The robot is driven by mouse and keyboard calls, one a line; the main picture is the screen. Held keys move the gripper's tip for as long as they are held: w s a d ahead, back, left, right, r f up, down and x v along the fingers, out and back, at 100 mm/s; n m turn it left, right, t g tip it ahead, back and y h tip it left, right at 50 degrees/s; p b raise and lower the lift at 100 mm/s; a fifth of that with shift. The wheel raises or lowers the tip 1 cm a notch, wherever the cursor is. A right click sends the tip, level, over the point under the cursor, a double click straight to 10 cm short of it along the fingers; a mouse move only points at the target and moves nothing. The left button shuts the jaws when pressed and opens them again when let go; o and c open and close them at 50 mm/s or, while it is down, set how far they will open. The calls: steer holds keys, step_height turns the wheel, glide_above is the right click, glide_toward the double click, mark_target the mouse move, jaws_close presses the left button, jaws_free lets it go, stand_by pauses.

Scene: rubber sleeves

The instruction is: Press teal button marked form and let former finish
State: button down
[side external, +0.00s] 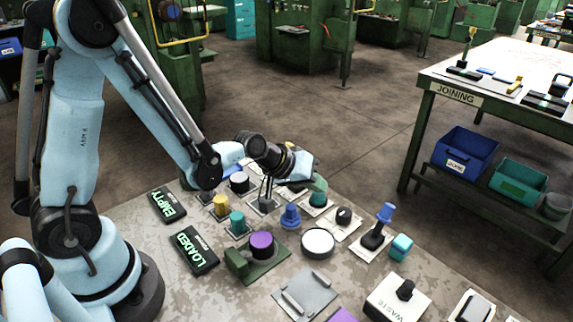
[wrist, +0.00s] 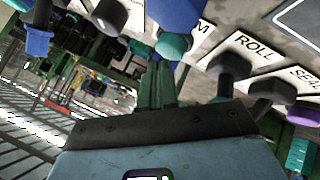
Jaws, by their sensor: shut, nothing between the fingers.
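In the wrist view a teal button (wrist: 173,46) sits beside a white plate (wrist: 199,40) on which only an "M" shows; the rest of the word is hidden. It lies just beyond my fingers. In the side view two teal knobs stand near my gripper (side external: 267,190): one on a pale plate to its right (side external: 318,192), and one to its lower left (side external: 237,222). Their labels are too small to read there. My gripper is shut and empty, pointing down over the panel; its fingers (wrist: 157,80) show in the wrist view. I cannot tell whether they touch anything.
Signs reading EMPTY (side external: 167,206) and LOADED (side external: 194,250) lie left. Plates marked ROLL (wrist: 252,53) and SEAL (wrist: 303,76) show right in the wrist view.

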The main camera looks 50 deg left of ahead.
mark_target(314, 196)
steer(key=shift+r, duration=2.5)
steer(key=shift+s+r, duration=0.1)
steer(key=shift+s, duration=0.05)
steer(key=s+a+r+m+g+y, duration=0.1)
steer(key=s+a+r+m, duration=0.1)
steer(key=s, duration=0.5)
steer(key=s+a+r+m+y, duration=0.1)
steer(key=s+a+r+m, duration=0.2)
steer(key=s, duration=0.3)
steer(key=shift+s+r+g+y, duration=0.3)
steer(key=shift+s+g+y, duration=0.1)
